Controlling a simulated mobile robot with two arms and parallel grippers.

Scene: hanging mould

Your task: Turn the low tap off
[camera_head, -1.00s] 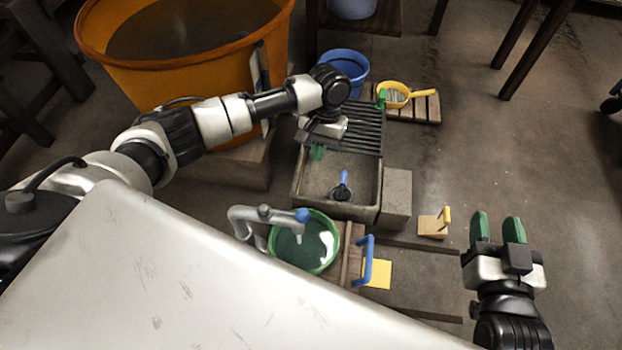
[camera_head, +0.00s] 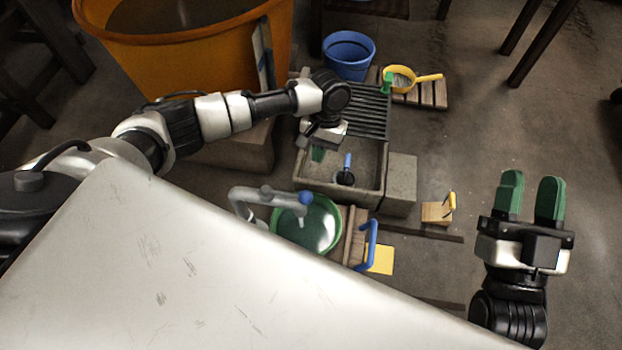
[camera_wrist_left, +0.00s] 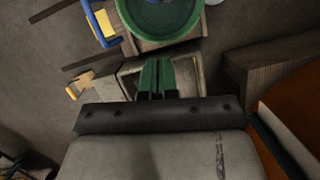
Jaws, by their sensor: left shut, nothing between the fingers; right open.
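The low tap is a grey bent pipe (camera_head: 250,197) with a blue end (camera_head: 305,198), standing over a green basin (camera_head: 335,244) of pale liquid in the head view. The basin also shows at the top of the left wrist view (camera_wrist_left: 165,17). My left gripper (camera_head: 317,154) is shut and empty over the stone sink (camera_head: 335,190), beyond the tap and apart from it. Its green fingers are together in the left wrist view (camera_wrist_left: 157,77). My right gripper (camera_head: 531,198) is open and empty at the right, far from the tap.
A large orange tub (camera_head: 190,60) stands behind my left arm. A blue-handled tool (camera_head: 347,165) lies in the sink. A blue bucket (camera_head: 349,54) and a yellow strainer (camera_head: 400,78) are beyond it.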

